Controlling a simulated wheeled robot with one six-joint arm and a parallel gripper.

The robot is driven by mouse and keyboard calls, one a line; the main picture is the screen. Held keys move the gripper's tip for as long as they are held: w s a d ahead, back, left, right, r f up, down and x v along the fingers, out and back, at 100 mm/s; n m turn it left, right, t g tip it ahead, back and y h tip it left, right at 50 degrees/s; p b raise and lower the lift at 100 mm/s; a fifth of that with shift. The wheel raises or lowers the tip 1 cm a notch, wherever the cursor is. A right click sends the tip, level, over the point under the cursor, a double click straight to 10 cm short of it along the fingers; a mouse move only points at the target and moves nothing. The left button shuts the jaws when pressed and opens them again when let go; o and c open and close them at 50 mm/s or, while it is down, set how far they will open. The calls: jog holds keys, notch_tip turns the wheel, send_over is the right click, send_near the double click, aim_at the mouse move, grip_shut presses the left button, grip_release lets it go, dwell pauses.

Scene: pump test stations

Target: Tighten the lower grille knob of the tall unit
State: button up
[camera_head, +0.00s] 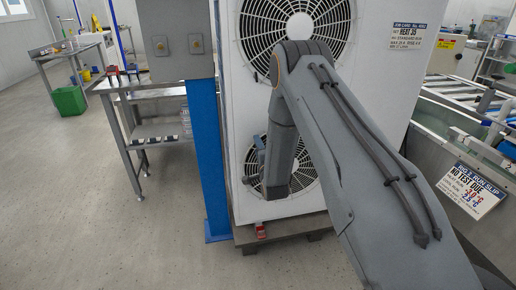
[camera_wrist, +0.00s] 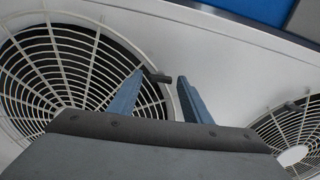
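The tall unit (camera_head: 380,75) is a white cabinet with two round fan grilles, one above the other. The lower grille (camera_head: 303,181) is partly hidden behind my arm; it fills the left of the wrist view (camera_wrist: 60,75). Its dark knob (camera_wrist: 160,77) stands at the grille's rim in the wrist view, between my fingers and seemingly ahead of the tips. My gripper (camera_wrist: 161,80) is open, with a blue finger on each side of the knob and visible gaps. In the head view my gripper (camera_head: 254,162) is at the lower grille's left edge; the knob cannot be made out there.
The upper grille (camera_head: 262,25) has a similar knob (camera_wrist: 291,105). A blue post (camera_head: 207,150) with a grey box (camera_head: 176,40) stands close left of the unit. A steel bench (camera_head: 150,95) lies beyond it; a conveyor stands right.

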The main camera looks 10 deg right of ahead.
dwell(0.3)
jog(key=s, duration=0.7)
jog(key=shift+s, duration=0.4)
